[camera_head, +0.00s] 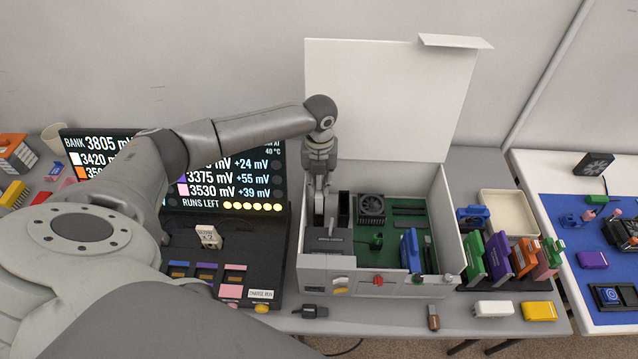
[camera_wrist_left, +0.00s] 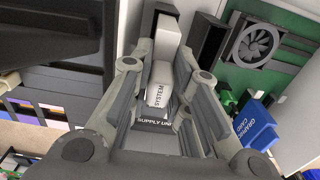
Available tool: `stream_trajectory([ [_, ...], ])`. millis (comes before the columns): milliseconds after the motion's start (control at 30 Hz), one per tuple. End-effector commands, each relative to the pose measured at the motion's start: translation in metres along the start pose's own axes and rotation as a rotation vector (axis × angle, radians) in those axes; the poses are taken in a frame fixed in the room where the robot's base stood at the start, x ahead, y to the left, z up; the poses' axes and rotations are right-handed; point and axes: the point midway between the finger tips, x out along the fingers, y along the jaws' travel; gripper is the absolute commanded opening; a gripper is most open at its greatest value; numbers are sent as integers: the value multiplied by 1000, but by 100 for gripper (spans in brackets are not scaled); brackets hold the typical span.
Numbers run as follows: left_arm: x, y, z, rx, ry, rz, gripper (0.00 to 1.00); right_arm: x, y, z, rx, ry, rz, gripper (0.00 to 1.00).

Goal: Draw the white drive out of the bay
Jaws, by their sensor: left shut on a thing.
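The white drive (camera_wrist_left: 160,88), labelled SYSTEM, shows in the left wrist view between the fingers of my left gripper (camera_wrist_left: 165,62). My left gripper is shut on it. In the head view, my left gripper (camera_head: 322,215) points down into the left part of the open white PC case (camera_head: 322,268), and it hides the drive there. The dark grey supply unit (camera_wrist_left: 155,126) lies beside the drive in the wrist view. How much of the drive is still inside the bay cannot be told. My right gripper is not in view.
A fan (camera_head: 371,206), a green board and a blue graphics card (camera_head: 410,250) fill the case's right part. The raised lid (camera_head: 390,100) stands behind. Colored cards and a tray (camera_head: 510,212) stand right. A white block (camera_head: 493,309) and yellow block (camera_head: 540,311) lie in front.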

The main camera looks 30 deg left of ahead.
Motion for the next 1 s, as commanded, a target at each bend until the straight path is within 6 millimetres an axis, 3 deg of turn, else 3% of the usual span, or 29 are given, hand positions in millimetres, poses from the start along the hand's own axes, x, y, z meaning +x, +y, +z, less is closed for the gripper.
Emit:
stream_trajectory([
  [1000, -63, 0, 0, 1, -1, -1, 0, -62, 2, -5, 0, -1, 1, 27],
])
